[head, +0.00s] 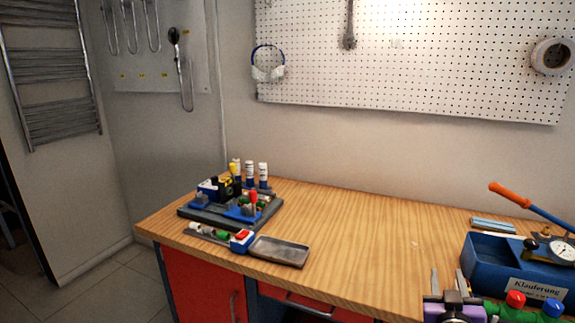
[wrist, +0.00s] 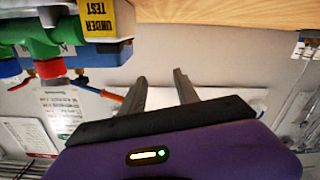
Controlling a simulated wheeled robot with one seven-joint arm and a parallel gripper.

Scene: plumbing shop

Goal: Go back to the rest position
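My gripper (head: 447,270) shows at the bottom right of the head view, its two grey fingers pointing up and apart, over the front of the workbench. In the wrist view my gripper (wrist: 160,75) has its fingers spread around empty space. The purple gripper body fills the bottom of that view. Nothing is between the fingers.
A green manifold (head: 490,309) with red and blue knobs is right of my gripper; a yellow UNDER TEST tag (wrist: 97,18) hangs by it. A blue test pump (head: 485,268) stands behind. A tray (head: 279,252) and fixture board (head: 205,214) sit left. The bench middle is clear.

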